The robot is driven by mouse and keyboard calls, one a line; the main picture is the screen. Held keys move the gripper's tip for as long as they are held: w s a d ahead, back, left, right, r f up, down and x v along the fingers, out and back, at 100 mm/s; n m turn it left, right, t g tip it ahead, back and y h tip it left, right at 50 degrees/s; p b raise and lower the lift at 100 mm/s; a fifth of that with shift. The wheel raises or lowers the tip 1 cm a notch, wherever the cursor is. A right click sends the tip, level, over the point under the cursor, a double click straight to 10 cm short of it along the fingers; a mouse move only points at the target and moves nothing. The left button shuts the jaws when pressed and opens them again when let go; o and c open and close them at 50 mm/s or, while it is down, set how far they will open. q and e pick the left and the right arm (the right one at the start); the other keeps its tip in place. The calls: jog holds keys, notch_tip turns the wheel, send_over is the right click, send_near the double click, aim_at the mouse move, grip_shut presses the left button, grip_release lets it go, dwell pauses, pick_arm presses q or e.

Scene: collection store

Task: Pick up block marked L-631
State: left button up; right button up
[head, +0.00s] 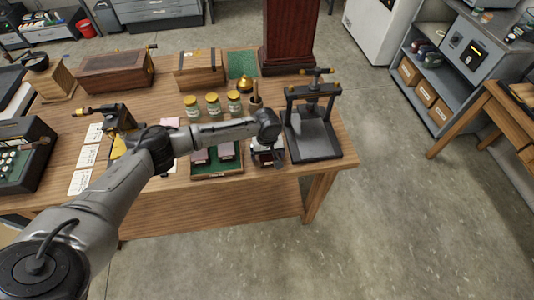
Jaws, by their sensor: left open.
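My left arm reaches in from the lower left across the wooden table (170,200). My left gripper (272,152) is open, at the table's front edge, just left of the black press. A small dark block-like thing with a pale part (262,158) is under and beside the gripper, partly hidden by it. A green-lined tray (217,170) lies to the left of the gripper, with small pinkish-topped blocks (226,150) in it, partly covered by my forearm. No marking L-631 can be read on any block from here. My right gripper is not in view.
A black press (316,143) stands close on the right of the gripper. Several yellow-lidded jars (213,104) stand behind the forearm, near a brass bell (244,86). Wooden boxes (117,73) line the back. White cards (88,156) lie on the left.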

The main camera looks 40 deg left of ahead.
pick_arm(q)
jog(key=shift+c, duration=0.4)
jog(key=c, duration=1)
jog(key=shift+r, duration=0.1)
